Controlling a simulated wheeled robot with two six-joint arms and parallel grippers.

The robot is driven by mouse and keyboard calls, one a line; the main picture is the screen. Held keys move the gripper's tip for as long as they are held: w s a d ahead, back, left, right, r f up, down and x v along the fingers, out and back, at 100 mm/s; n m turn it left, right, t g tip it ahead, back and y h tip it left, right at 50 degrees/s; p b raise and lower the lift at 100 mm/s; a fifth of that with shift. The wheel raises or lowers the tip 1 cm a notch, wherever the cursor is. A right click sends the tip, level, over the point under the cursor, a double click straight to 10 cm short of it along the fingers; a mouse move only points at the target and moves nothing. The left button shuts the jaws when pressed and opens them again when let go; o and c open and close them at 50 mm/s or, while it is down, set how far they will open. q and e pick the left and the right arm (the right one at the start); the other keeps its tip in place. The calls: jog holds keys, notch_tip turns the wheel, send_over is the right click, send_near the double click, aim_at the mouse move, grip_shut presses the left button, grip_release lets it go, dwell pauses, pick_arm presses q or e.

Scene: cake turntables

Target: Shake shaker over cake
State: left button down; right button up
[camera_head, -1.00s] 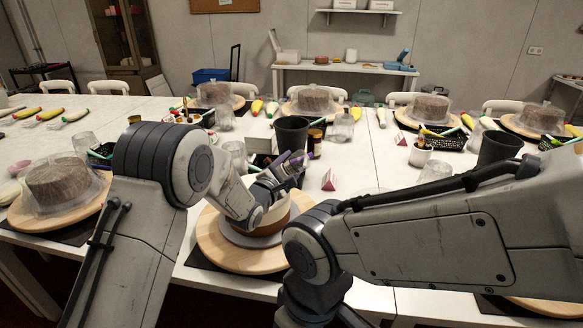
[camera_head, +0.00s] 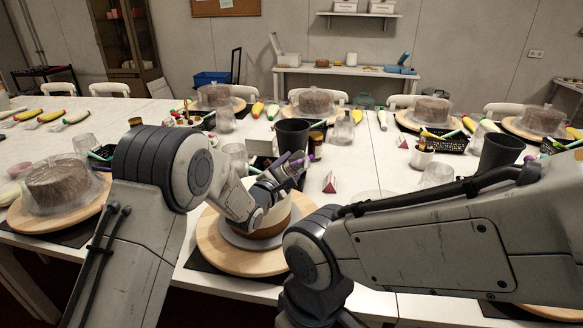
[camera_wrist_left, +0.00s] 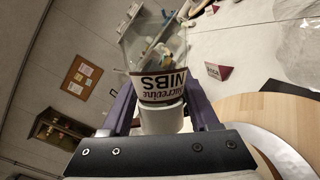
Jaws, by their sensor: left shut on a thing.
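The cake (camera_head: 270,219), pale on top and brown on its side, stands on a grey board over a round wooden turntable (camera_head: 238,258) in the middle. The shaker's white end (camera_wrist_left: 162,119) is between the fingers. Small loose pieces show inside its clear part. The wooden turntable edge also shows there. My right arm crosses at the right; its gripper is out of view.
A dark cup (camera_head: 291,136) stands just behind the cake, with a small red and white sign (camera_head: 330,182) to its right. A covered cake (camera_head: 55,184) sits at the left. Several more wrapped cakes line the far table.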

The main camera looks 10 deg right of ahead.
pick_arm(q)
jog(key=shift+w+a+f+m+g+y+p, duration=0.25)
jog(key=shift+w+a+m+p, duration=0.2)
jog(key=shift+w+m, duration=0.35)
jog(key=shift+w+a+f+m+g+y+p, duration=0.1)
jog(key=shift+w+a+m+g+y+p, duration=0.1)
jog(key=shift+w+a+m+p, duration=0.55)
jog(key=shift+w+a+f+m+g+y+p, duration=0.2)
jog(key=shift+w+m, duration=0.25)
jog(key=shift+w, duration=0.65)
jog(key=shift+r+n, duration=0.1)
jog(key=shift+n, duration=0.3)
jog(key=shift+r+n+t+h, duration=0.15)
jog(key=shift+n+t+h, duration=0.1)
jog(key=shift+n, duration=0.15)
